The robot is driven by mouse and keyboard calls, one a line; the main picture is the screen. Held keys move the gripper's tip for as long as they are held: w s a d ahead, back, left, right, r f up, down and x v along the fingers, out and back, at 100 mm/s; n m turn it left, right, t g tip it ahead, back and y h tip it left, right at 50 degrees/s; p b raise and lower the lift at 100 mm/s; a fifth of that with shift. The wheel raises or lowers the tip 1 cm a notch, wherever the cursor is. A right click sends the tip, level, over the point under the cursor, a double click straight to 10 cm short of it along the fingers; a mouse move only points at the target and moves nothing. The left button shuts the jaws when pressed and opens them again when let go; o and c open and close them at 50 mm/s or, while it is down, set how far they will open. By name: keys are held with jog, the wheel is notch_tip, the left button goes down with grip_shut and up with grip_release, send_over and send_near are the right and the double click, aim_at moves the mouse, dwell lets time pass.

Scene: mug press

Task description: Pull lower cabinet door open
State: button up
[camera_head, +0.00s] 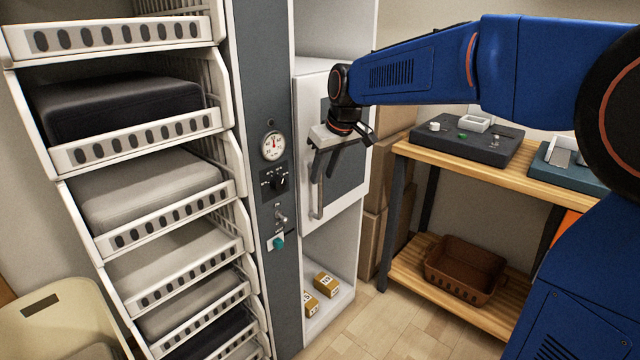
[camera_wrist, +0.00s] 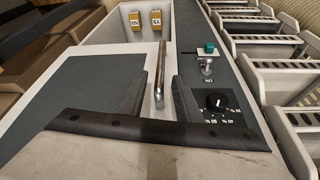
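The cabinet door (camera_head: 350,185) is a white panel with a grey inset, and it looks shut. A vertical metal bar handle (camera_head: 317,195) stands on its left margin. The door's grey inset (camera_wrist: 85,90) and the handle (camera_wrist: 160,70) also show in the wrist view. My gripper (camera_head: 324,172) is in front of the door at the upper part of the handle. In the wrist view my gripper's two dark fingers (camera_wrist: 158,100) are apart, with the handle between them. Gaps show on both sides of the bar, so the fingers are not closed on it.
Left of the door is a grey control panel (camera_head: 262,210) with a gauge, knob and switches. White racks (camera_head: 140,145) stand further left. Below the door, an open compartment (camera_head: 335,250) holds small boxes (camera_head: 326,284). A wooden bench (camera_head: 550,180) with a brown basket (camera_head: 465,270) is at right.

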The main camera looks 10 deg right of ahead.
jog(key=shift+x, duration=2.35)
grip_shut()
